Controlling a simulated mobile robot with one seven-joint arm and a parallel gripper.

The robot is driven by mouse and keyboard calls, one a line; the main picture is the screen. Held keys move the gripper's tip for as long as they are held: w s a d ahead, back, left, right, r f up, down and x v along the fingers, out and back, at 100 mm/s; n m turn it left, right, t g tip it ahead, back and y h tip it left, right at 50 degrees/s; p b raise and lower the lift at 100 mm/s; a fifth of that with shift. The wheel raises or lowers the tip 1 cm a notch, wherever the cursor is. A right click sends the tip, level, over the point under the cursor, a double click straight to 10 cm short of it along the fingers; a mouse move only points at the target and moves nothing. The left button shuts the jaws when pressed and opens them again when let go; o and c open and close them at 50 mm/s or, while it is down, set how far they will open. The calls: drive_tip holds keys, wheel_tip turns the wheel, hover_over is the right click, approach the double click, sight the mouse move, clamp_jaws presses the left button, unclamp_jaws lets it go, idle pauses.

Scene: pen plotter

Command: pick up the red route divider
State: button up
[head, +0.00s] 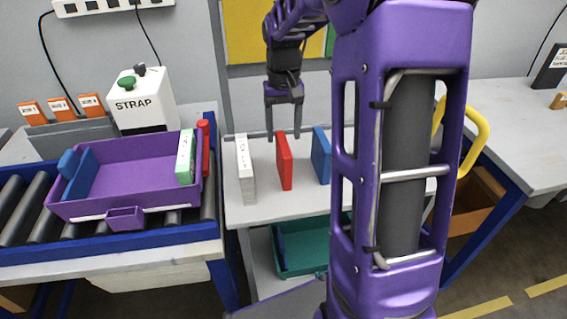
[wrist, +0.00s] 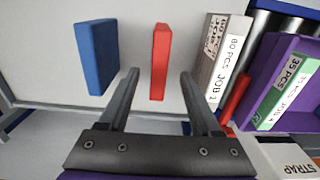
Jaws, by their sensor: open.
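The red route divider (head: 284,161) stands upright on the white table (head: 262,205), between a white labelled block and a blue block. It also shows in the wrist view (wrist: 160,62), upright in the picture and centred ahead of the jaws. My gripper (head: 284,138) hangs over the table just above and behind the divider in the head view. In the wrist view my gripper (wrist: 160,85) is open, with a finger to each side of the divider's near end. No contact between the fingers and the divider shows.
A white "JOB 1" block (head: 246,168) stands left of the divider and a blue block (head: 321,156) right of it. A purple tote (head: 130,160) with a green-and-white box (head: 185,157) sits on the roller conveyor (head: 30,222) at left. A teal bin (head: 300,262) is below.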

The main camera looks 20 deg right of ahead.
sight(284, 155)
wheel_tip(284, 155, down, 8)
drive_tip(key=shift+w+f+b, duration=0.1)
drive_tip(key=shift+b, duration=0.55)
clamp_jaws()
